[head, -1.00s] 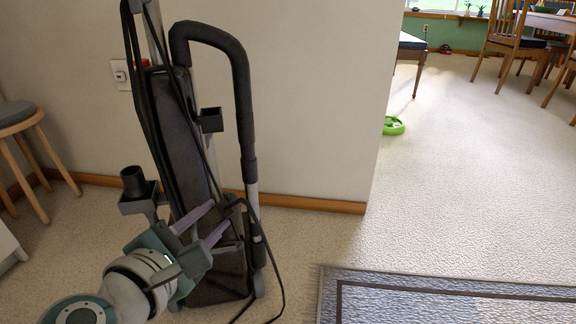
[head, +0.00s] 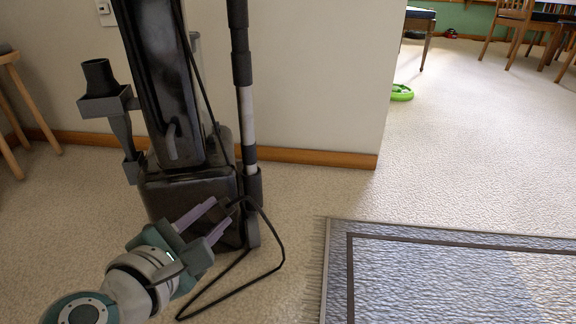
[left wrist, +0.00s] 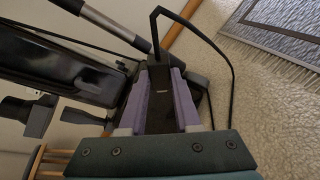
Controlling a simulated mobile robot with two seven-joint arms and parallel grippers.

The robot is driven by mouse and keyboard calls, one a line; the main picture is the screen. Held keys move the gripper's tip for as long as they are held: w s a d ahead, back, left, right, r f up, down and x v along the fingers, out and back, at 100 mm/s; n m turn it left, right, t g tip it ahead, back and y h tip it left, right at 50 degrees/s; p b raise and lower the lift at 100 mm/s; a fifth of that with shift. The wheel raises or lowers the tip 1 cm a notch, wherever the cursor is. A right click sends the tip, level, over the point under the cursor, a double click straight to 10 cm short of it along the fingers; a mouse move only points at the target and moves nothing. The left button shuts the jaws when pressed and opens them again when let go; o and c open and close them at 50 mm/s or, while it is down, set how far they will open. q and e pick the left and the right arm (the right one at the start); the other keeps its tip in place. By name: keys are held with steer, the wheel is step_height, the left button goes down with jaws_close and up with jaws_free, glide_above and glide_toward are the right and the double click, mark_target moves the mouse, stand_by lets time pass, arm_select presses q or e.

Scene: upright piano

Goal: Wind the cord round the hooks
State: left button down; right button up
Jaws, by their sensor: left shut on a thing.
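A dark upright vacuum cleaner (head: 160,70) stands against the wall in the head view; its top is cut off. My left gripper (head: 228,207) is low in front of its base, shut on the black cord (head: 283,250). The cord runs down the cleaner's body to the gripper, and a slack loop lies out over the carpet. In the left wrist view a dark piece (left wrist: 160,97) sits between the purple fingers, and the cord (left wrist: 229,62) arches up beside them. A small grey hook-like part (head: 171,141) shows on the body; I cannot tell if it is a cord hook. My right gripper is out of view.
A grey bracket with a black nozzle (head: 98,80) juts out left of the cleaner. A wooden stool (head: 12,100) stands at the left. A fringed rug (head: 450,275) lies at the right. The carpet beyond is clear up to a green ring (head: 401,92) and chairs.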

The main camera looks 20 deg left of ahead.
arm_select(q)
steer(key=s+a+f+b, duration=0.1)
steer(key=s+a+b, duration=0.4)
steer(key=s+a, duration=0.4)
steer(key=shift+s+a+f, duration=0.15)
steer(key=shift+s+a, duration=0.2)
steer(key=shift+a, duration=2.05)
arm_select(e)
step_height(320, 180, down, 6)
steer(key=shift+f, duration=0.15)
